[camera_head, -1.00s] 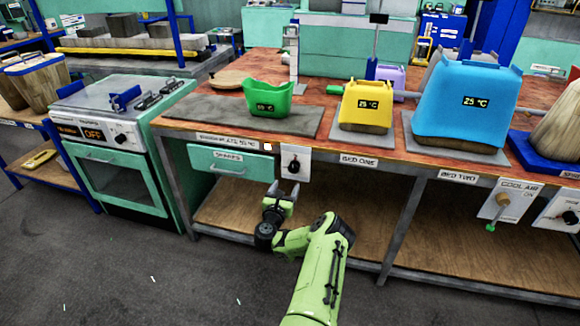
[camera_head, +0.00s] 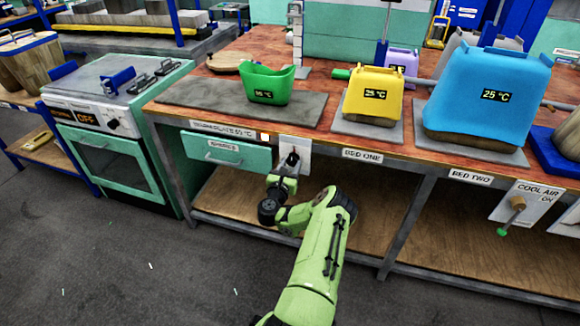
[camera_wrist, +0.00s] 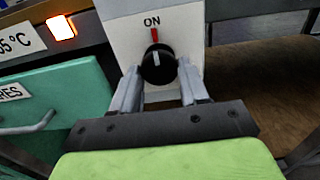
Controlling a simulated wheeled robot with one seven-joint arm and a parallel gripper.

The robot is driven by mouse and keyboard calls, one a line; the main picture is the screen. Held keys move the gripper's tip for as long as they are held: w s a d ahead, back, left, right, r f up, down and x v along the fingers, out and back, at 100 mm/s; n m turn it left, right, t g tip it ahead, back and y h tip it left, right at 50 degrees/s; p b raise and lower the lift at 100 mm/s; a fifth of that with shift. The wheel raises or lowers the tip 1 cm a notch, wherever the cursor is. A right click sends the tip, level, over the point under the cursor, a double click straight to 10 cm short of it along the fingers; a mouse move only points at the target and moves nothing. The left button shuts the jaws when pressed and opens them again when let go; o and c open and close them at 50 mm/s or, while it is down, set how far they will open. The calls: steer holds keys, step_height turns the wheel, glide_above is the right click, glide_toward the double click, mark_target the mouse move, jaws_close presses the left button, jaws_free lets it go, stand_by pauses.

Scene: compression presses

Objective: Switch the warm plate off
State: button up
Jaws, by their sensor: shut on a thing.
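The warm plate (camera_head: 305,108) is a flat grey slab on the left of the bench, with a green 55 °C container (camera_head: 268,88) on it. Its black knob (camera_wrist: 158,66) is on a white panel (camera_wrist: 118,30) on the bench front. The knob's white pointer faces up to a red mark under the word ON. An indicator lamp (camera_wrist: 61,27) left of the panel glows orange-white. My gripper (camera_head: 288,166) is at the panel, its fingers shut on the knob, one on each side. It also shows in the wrist view (camera_wrist: 159,92).
A green drawer (camera_head: 226,152) is left of the knob. A stove (camera_head: 120,150) marked OFF stands farther left. Yellow (camera_head: 373,88) and blue (camera_head: 487,95) 25 °C containers stand on the bench to the right. A lower shelf (camera_head: 370,215) runs beneath.

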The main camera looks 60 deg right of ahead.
steer(key=shift+r+n+p, duration=0.1)
steer(key=shift+n+p, duration=0.25)
steer(key=shift+n, duration=0.05)
steer(key=shift+c, duration=0.3)
steer(key=shift+n, duration=0.3)
steer(key=n+p, duration=0.3)
steer(key=n, duration=0.1)
steer(key=n+p, duration=0.3)
steer(key=n, duration=0.3)
steer(key=shift+n, duration=0.3)
steer(key=n+p, duration=0.2)
steer(key=n, duration=0.4)
steer(key=shift+r, duration=0.1)
steer(key=n+p, duration=0.1)
steer(key=n, duration=0.3)
steer(key=shift+p, duration=0.4)
steer(key=shift+a+n, duration=0.1)
steer(key=shift+n, duration=0.8)
steer(key=o, duration=1)
